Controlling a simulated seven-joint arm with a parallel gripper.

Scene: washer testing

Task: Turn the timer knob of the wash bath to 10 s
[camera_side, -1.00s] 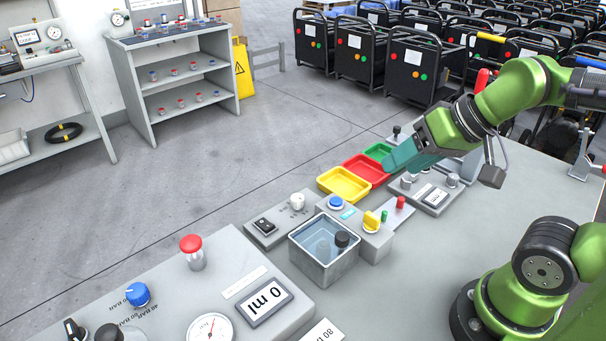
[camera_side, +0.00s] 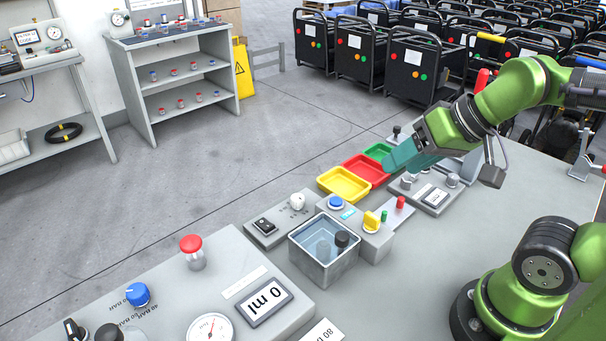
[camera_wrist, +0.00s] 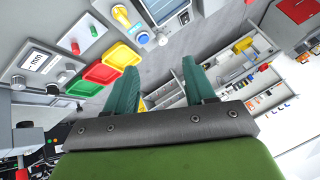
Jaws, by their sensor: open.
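The wash bath (camera_side: 323,268) is a square metal tank of clear water with a dark round knob or cap at its right corner. The panel behind it carries a blue button (camera_side: 337,202), a small lit display (camera_side: 349,214) and a yellow knob (camera_side: 371,221). A white knob (camera_side: 297,201) with marks around it is on the adjoining left box. No time label is legible, so I cannot tell which knob is the timer. My gripper (camera_side: 396,160) is open, its teal fingers apart and empty, above the trays, away from the knobs. The wrist view shows both fingers (camera_wrist: 160,85) and the yellow knob (camera_wrist: 121,15).
Yellow (camera_side: 344,184), red (camera_side: 366,170) and green (camera_side: 378,151) trays stand behind the bath, near my gripper. A panel with a display (camera_side: 435,197) is to their right. A box with a red mushroom button (camera_side: 191,244) and a gauge is at the front left.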

